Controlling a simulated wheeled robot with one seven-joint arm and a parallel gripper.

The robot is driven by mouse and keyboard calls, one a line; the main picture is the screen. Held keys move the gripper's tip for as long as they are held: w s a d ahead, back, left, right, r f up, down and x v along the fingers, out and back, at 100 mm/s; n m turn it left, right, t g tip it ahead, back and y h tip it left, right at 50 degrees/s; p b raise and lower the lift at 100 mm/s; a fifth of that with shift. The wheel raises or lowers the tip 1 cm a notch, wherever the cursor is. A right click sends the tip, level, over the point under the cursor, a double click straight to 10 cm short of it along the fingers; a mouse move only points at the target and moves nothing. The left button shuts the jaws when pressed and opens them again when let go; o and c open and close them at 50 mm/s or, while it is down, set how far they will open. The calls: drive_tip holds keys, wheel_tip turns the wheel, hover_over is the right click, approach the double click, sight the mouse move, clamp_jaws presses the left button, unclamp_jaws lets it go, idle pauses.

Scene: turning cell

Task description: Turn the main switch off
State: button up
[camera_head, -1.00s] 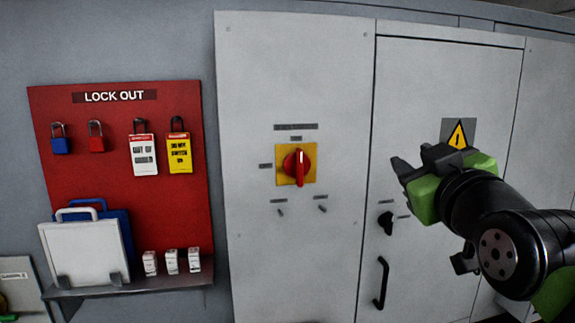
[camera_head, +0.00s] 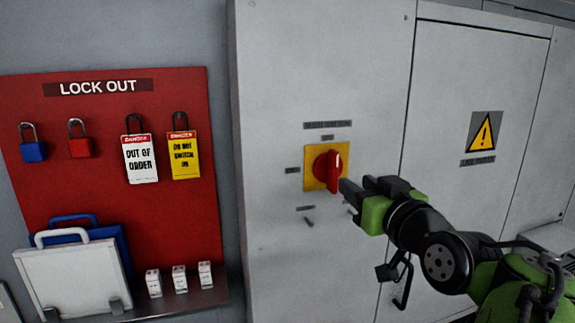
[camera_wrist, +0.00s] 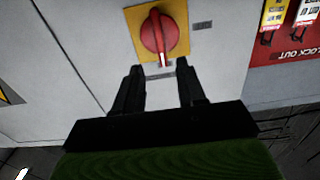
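The main switch (camera_head: 333,171) is a red rotary knob on a yellow plate (camera_head: 312,180), on the light grey cabinet door. In the head view its handle stands about vertical, with a white mark near the top. The knob also shows in the wrist view (camera_wrist: 160,36), upside down, just beyond my fingertips. My gripper (camera_head: 350,190) is in front of the cabinet, just right of and slightly below the knob. In the wrist view my gripper (camera_wrist: 159,80) has its two black fingers apart with nothing between them. The handle's end lies near the gap; I see no contact.
A red lock-out board (camera_head: 105,115) with padlocks and danger tags hangs at the left. Below it a shelf (camera_head: 190,300) bears cases and small white boxes. A warning sign (camera_head: 484,134) is on the right door. Small toggles sit below the switch.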

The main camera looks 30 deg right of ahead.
sight(337, 171)
drive_tip(key=p+x, duration=0.1)
drive_tip(key=x, duration=0.7)
drive_tip(key=shift+w+d+p, duration=0.1)
drive_tip(key=shift+w+p, duration=0.25)
drive_tip(key=shift+s, duration=0.1)
clamp_jaws()
